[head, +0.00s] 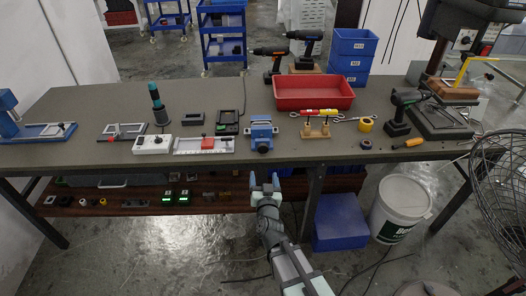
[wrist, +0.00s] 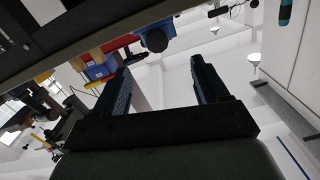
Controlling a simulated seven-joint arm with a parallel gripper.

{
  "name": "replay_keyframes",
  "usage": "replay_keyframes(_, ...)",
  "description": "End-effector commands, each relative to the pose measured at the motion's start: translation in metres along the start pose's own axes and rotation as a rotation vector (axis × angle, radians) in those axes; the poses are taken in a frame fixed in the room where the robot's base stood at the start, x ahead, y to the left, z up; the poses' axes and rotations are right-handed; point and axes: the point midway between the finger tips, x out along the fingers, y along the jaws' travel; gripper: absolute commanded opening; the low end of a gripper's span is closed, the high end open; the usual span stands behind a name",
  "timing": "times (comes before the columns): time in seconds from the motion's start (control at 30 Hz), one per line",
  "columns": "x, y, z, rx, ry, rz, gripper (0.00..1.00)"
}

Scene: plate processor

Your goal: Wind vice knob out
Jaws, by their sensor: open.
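The small blue vice (head: 262,131) stands near the front edge of the workbench, around its middle. Its dark round knob (head: 263,149) faces the front. In the wrist view, which is upside down, the knob (wrist: 155,40) shows on the blue vice (wrist: 150,22), beyond and between my fingertips. My gripper (head: 264,177) is open and empty in front of the bench edge, below the knob and apart from it. Its two fingers also frame a clear gap in the wrist view (wrist: 159,68).
A white and red fixture (head: 205,145) lies just left of the vice on the workbench (head: 75,106). A red tray (head: 314,104) stands behind right, and a small wooden stand (head: 316,131) is to the right. The bench's front edge lies above my gripper in the head view.

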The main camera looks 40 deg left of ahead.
Motion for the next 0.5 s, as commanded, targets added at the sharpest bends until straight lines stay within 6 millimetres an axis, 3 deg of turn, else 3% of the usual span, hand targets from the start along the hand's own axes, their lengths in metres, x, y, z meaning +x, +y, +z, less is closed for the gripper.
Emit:
replay_keyframes(0.2, 0.000, 0.004, -0.009, -0.156, 0.043, 0.025, 0.74)
replay_keyframes(0.5, 0.014, 0.004, -0.009, -0.176, 0.042, 0.024, 0.74)
